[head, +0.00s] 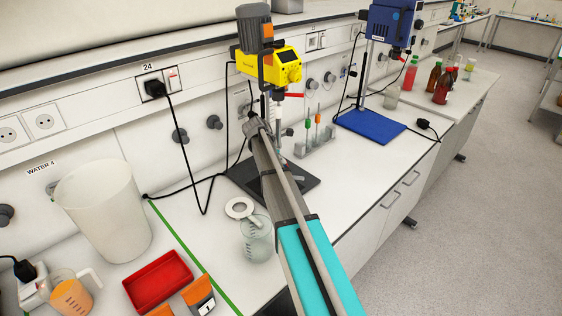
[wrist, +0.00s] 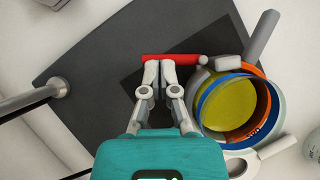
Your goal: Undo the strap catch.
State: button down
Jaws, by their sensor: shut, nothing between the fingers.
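A red bar (wrist: 190,57), which looks like the lever of the strap catch, lies crosswise in the wrist view. Its right end meets a grey fitting beside a round vessel with blue and orange rims (wrist: 205,101). My gripper (wrist: 160,66) points at the bar with its fingertips close together and nothing held. The tips overlap the bar's left part; I cannot tell whether they touch it. In the head view a red lever (head: 294,95) sticks out from below the yellow stirrer head (head: 285,66). My fingers are hidden there by my arm.
The stirrer's dark base plate (head: 301,184) stands on the bench. A rack with coloured-topped tubes (head: 316,143) is to its right. A glass beaker (head: 257,242) stands in front. A blue stand plate (head: 370,126) and bottles (head: 442,86) are farther right. Cables hang along the wall.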

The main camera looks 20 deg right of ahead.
jog(key=shift+d, duration=0.75)
dwell(0.3)
jog(key=shift+a, duration=0.15)
dwell(0.4)
jog(key=shift+s+a, duration=0.3)
jog(key=shift+a, duration=0.25)
jog(key=shift+a+r, duration=0.1)
jog(key=shift+w+a+r+p, duration=0.2)
jog(key=shift+w+a+p, duration=0.1)
jog(key=shift+a, duration=0.05)
jog(key=w+a+r+p, duration=0.4)
jog(key=a+r+p, duration=0.3)
jog(key=r+p, duration=0.2)
jog(key=shift+r, duration=0.3)
dwell(0.4)
jog(key=shift+d, duration=0.1)
